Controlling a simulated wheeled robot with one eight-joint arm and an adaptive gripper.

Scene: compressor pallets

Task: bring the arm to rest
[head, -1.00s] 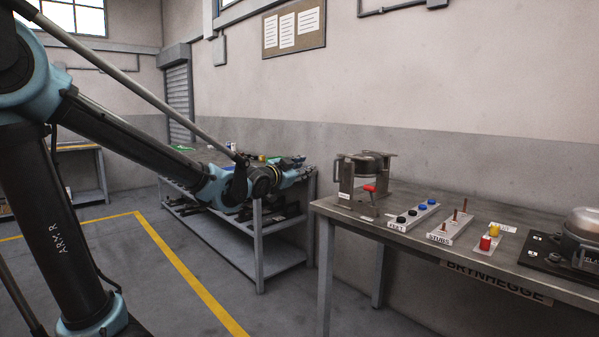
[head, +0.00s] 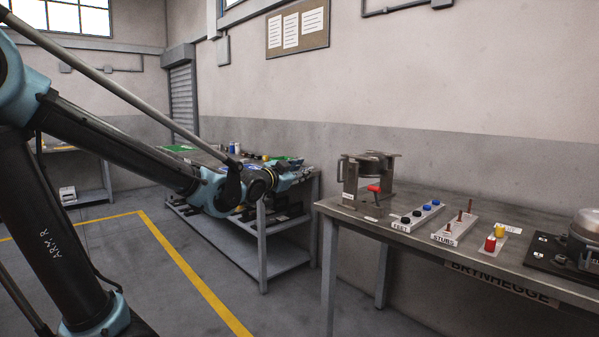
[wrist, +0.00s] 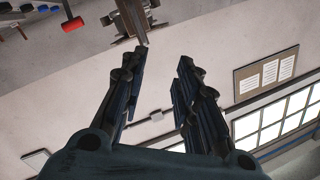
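My gripper (wrist: 163,70) shows in the wrist view with its two dark fingers apart and nothing between them. Beyond them are the wall and the windows, tilted in the picture. In the head view my arm stretches from the left toward the middle, and its blue wrist ends in front of the far workbench (head: 262,240). The fingers are too small and dark to make out there.
The near bench (head: 345,213) at right bears a metal fixture with a red handle (head: 374,189), a FEET strip (head: 417,216), a STUBS strip (head: 455,228), red and yellow caps (head: 490,244) and a compressor (head: 582,240). Open floor (head: 120,245) lies at left.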

